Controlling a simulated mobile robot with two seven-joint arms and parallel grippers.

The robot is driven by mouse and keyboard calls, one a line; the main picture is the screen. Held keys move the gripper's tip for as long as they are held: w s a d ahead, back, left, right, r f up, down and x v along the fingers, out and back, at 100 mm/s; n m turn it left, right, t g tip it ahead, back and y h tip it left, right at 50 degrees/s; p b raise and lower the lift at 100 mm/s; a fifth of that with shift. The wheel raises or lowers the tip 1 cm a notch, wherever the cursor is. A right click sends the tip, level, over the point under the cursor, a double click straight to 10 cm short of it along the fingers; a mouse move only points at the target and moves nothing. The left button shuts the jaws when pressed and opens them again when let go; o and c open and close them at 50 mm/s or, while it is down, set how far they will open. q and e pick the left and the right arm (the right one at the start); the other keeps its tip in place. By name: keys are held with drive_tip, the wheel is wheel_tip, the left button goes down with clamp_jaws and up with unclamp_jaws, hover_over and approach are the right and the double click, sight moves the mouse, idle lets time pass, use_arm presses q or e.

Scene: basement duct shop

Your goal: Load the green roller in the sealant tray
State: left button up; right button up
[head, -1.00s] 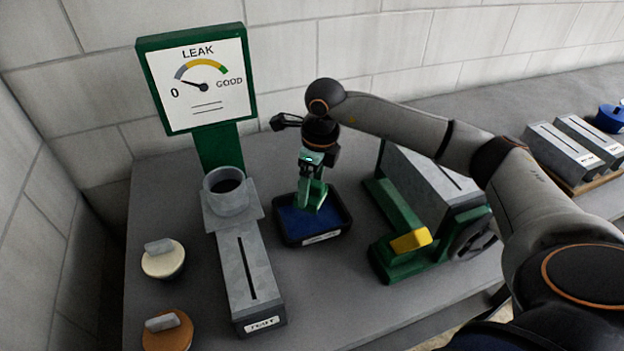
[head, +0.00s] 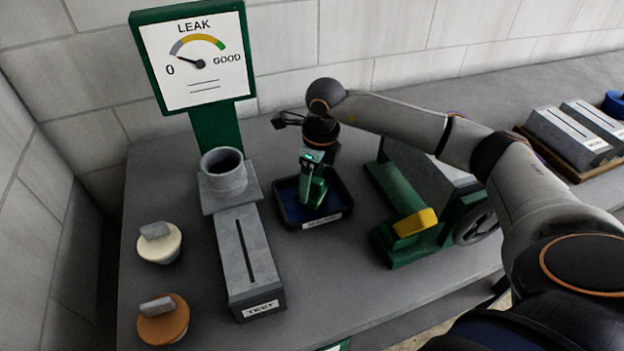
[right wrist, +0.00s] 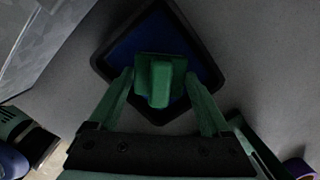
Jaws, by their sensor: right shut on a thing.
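The sealant tray (head: 281,205) is black-rimmed with a blue inside and sits on the bench near the middle of the head view. It also shows in the right wrist view (right wrist: 207,35). My right gripper (head: 312,182) points down over the tray and is shut on the green roller (right wrist: 160,82). In the wrist view a finger lies on each side of the roller's green block. The roller is low over or in the blue inside; I cannot tell whether it touches. Its underside is hidden. My left gripper is not in view.
A grey test duct (head: 247,262) with a round collar stands left of the tray, before a leak gauge (head: 195,58) near zero. A green stand with a yellow handle (head: 415,222) is at right. Two knobbed caps (head: 159,243) (head: 163,322) lie at left.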

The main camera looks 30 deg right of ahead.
drive_tip(key=shift+f+b, duration=0.55)
idle(1.6)
drive_tip(key=shift+r, duration=0.1)
drive_tip(key=shift+r+p, duration=1.6)
drive_tip(key=shift+r, duration=0.65)
drive_tip(key=shift+r+p, duration=0.65)
drive_tip(key=shift+r, duration=0.6)
